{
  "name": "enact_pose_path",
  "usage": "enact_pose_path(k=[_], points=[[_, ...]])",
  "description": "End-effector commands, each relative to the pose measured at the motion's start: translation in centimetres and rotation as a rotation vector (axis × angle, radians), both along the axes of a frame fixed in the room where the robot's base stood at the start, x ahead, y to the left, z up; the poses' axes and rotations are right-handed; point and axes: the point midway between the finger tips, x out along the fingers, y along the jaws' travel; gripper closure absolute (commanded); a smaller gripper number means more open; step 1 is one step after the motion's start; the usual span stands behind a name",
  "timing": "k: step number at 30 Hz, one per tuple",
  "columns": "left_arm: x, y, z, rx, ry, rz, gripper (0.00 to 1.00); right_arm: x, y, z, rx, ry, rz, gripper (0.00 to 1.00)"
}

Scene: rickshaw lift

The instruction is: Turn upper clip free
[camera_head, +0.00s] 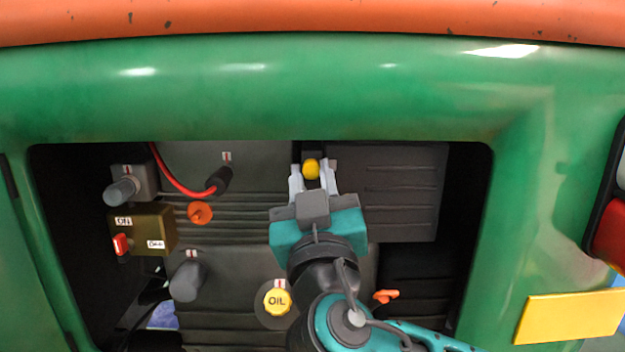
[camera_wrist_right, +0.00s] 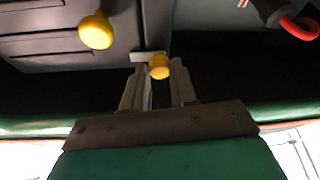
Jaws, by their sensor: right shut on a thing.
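The upper clip (camera_head: 312,168) has a yellow knob and sits at the top of the engine bay, at the left edge of a grey ribbed cover. My right gripper (camera_head: 313,178) reaches up to it from below and is shut on it. In the right wrist view, the knob (camera_wrist_right: 159,66) shows between the fingertips of my right gripper (camera_wrist_right: 160,80). A second yellow knob (camera_wrist_right: 96,30) stands apart at the upper left there; I cannot make it out in the head view. My left gripper is not in view.
The green body frame (camera_head: 300,100) surrounds the bay. A red cable (camera_head: 180,186), an orange cap (camera_head: 200,212) and a brass-coloured box (camera_head: 150,230) lie to the left. A yellow OIL cap (camera_head: 277,302) is close to my right arm. The ribbed cover (camera_head: 400,190) is at right.

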Motion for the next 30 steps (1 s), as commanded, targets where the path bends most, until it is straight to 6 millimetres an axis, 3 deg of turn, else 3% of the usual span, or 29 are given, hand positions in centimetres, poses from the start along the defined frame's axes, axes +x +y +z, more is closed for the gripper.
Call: enact_pose_path(k=[7,19,30], points=[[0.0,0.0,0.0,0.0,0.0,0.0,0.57,0.0,0.0,0.0,0.0,0.0,-0.001,1.0],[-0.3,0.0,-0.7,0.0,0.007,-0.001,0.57,0.0,-0.1,-0.2,-0.061,0.003,-0.001,1.0],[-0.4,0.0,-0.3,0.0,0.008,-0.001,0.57,0.0,-0.3,0.3,-0.347,0.003,0.0,1.0]])
